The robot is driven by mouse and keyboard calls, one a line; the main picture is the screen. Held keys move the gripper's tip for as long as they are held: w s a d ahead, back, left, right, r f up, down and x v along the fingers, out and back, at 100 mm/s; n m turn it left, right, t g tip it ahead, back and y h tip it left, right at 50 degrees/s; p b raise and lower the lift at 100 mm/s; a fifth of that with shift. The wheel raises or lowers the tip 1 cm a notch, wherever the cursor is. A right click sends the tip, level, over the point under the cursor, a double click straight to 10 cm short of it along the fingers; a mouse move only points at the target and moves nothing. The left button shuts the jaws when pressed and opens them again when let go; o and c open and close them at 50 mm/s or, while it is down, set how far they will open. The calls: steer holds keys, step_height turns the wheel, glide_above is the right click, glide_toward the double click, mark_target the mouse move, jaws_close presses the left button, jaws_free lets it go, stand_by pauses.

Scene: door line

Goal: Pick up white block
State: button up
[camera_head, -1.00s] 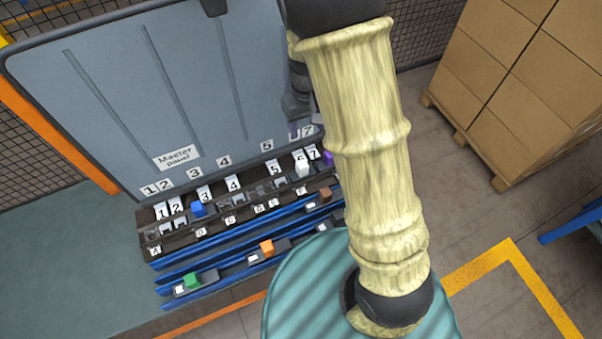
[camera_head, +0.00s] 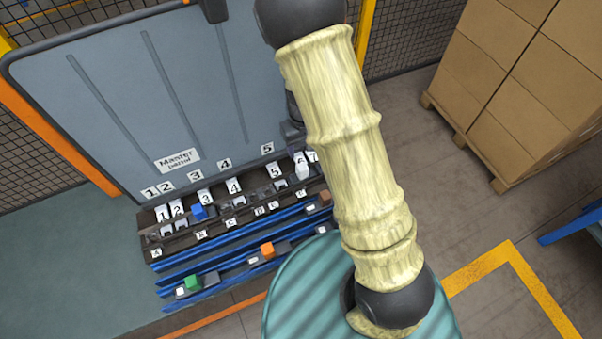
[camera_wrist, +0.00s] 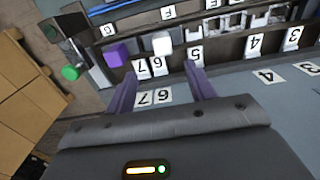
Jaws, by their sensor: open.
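The white block (camera_head: 302,171) stands upright in the rack at the slot labelled 6, near the right end of the row. In the wrist view the white block (camera_wrist: 163,37) lies just beyond and between the fingertips, with a gap to them. My gripper (camera_wrist: 160,70) is open and empty, its two purple fingers apart over the 6 and 7 labels. In the head view my arm hides most of the gripper and the right end of the rack.
A purple block (camera_wrist: 115,53) sits close beside the white one, at 7. A blue block (camera_head: 199,212) is at slot 3. Orange (camera_head: 267,250) and green (camera_head: 192,282) blocks sit on lower rails. The grey panel (camera_head: 150,90) rises behind the rack.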

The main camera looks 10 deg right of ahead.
mark_target(302, 166)
step_height(302, 166, down, 5)
steer(key=shift+r+p, duration=0.15)
steer(key=shift+p, duration=0.15)
steer(key=shift+s+a+f+p, duration=0.15)
steer(key=shift+f+p, duration=0.25)
steer(key=shift+f, duration=0.6)
steer(key=shift+s+f+p, duration=0.15)
steer(key=shift+f+p, duration=0.2)
steer(key=shift+f, duration=1.25)
jaws_close()
